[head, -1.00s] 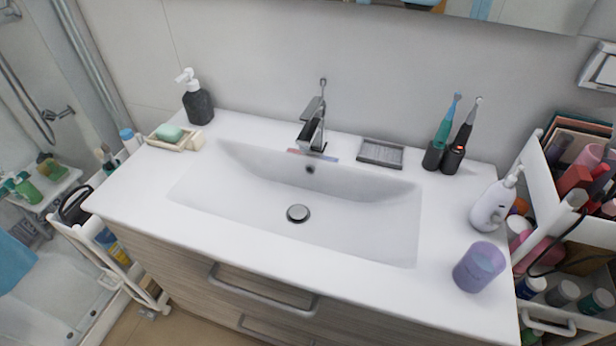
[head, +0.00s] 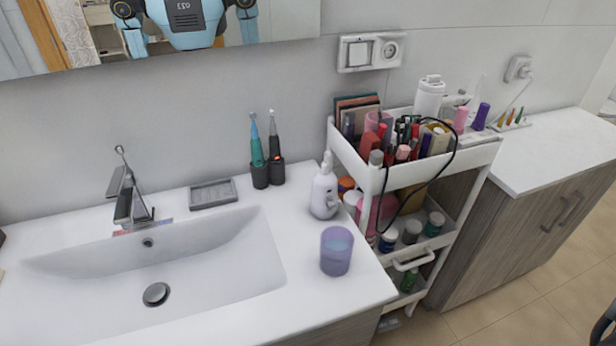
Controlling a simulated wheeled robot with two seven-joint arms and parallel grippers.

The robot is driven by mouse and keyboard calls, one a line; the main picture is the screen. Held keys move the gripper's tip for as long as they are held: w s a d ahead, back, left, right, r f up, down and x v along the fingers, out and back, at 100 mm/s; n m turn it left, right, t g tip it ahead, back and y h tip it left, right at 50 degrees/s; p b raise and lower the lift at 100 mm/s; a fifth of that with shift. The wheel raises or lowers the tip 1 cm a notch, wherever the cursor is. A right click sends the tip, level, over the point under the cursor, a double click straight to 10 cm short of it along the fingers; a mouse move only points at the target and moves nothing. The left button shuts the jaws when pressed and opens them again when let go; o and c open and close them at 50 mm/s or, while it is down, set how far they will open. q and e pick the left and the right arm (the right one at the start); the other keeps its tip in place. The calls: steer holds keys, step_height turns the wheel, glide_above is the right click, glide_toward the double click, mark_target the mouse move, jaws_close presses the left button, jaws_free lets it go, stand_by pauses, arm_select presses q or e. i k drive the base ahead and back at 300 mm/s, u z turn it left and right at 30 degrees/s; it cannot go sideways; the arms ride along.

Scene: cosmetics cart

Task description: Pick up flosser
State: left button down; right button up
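No thing here is clearly recognisable as the flosser. A white upright device (head: 429,97) stands at the back of the cart's top tray and may be it. Its lower part is partly hidden by the cosmetics in front.
A white cart (head: 346,152) full of cosmetics, with a black cable hanging over it, stands between the sink counter (head: 300,255) and a white-topped cabinet (head: 560,145). A purple cup (head: 336,251), a white pump bottle (head: 324,192) and two toothbrushes in dark holders (head: 268,172) stand on the counter.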

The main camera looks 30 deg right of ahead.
mark_target(325, 187)
steer(key=k, duration=0.5)
steer(key=u, duration=3.15)
steer(key=k, duration=1.7)
steer(key=z, duration=1.8)
steer(key=i, duration=0.5)
steer(key=u, duration=0.1)
